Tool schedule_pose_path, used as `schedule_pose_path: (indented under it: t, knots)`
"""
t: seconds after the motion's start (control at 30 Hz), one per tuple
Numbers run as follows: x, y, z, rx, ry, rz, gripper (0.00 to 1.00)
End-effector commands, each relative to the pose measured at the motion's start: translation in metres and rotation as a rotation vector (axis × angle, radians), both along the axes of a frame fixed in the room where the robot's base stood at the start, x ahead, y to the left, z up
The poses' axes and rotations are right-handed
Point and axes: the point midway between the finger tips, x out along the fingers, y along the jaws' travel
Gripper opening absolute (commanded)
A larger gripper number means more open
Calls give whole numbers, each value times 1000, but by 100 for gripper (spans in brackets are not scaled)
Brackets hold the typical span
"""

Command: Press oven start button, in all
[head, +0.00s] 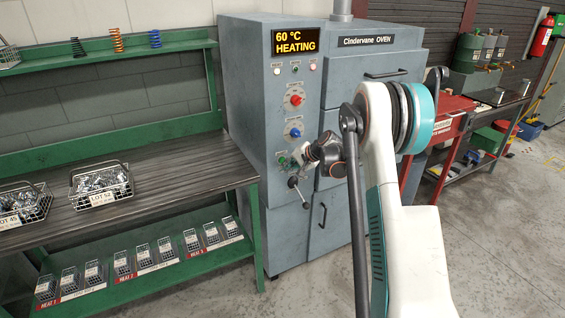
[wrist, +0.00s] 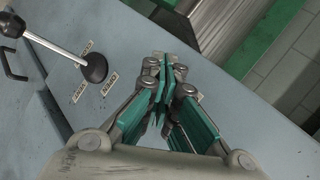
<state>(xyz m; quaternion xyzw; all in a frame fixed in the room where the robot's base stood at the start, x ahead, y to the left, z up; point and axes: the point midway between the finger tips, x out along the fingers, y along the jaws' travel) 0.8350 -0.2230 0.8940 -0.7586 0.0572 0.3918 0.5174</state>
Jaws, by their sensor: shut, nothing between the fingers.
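The grey-blue oven (head: 340,80) stands upright in the middle of the head view, labelled "Cindervane OVEN". Its display (head: 295,42) reads "60 °C HEATING". Its front has a red knob (head: 296,100), a blue knob (head: 295,132) and a row of small round fittings (head: 295,67) under the display. No start button can be told for sure. My gripper (head: 292,160) is at the lower control panel, below the blue knob, partly covering a green part there. In the wrist view my gripper (wrist: 164,68) is shut and empty near the panel. Contact cannot be told.
A lever (head: 295,184) juts from the panel just below my gripper; it also shows left of the fingers in the wrist view (wrist: 55,48). A green workbench (head: 140,145) with wire baskets (head: 101,185) stands left. A red bench (head: 455,125) stands right. Open floor lies right.

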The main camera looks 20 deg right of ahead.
Motion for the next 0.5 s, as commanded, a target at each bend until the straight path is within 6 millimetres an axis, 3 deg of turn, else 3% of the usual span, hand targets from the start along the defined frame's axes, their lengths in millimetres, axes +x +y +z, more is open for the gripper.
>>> schedule_pose_path:
  t: [0.5]
  knots:
    - [-8,0,0,0,0,0,0]
